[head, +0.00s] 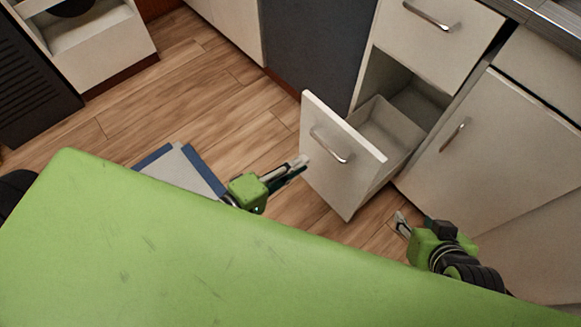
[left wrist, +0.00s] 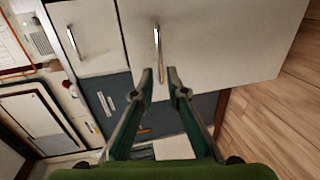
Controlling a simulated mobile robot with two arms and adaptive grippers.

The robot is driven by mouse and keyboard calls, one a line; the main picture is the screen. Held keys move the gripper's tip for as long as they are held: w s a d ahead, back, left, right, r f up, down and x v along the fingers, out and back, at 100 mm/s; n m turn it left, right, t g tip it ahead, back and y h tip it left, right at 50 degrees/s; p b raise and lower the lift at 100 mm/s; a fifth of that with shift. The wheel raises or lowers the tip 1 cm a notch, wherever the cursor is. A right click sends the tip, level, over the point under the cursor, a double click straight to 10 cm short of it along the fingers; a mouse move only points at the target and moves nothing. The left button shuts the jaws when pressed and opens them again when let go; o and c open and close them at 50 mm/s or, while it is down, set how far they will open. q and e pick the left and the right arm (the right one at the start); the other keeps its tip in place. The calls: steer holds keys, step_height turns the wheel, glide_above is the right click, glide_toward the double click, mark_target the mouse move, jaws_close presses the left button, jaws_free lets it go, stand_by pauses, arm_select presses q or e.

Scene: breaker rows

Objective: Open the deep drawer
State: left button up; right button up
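The deep drawer (head: 347,170) stands pulled out from the lower cabinet, and its grey box interior (head: 390,130) shows. Its metal bar handle (head: 330,147) is on the white front. In the left wrist view the handle (left wrist: 157,45) lies beyond the fingertips. My left gripper (head: 302,163) is in front of the drawer, to the left of its handle. In the left wrist view its two fingers (left wrist: 160,78) are apart, with nothing between them. My right gripper (head: 402,224) is below and right of the drawer front, apart from it; its finger gap is unclear.
A closed cabinet door (head: 505,150) is on the right, and a dark grey panel (head: 315,45) on the left.

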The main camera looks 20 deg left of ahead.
arm_select(q)
steer(key=shift+v, duration=1.05)
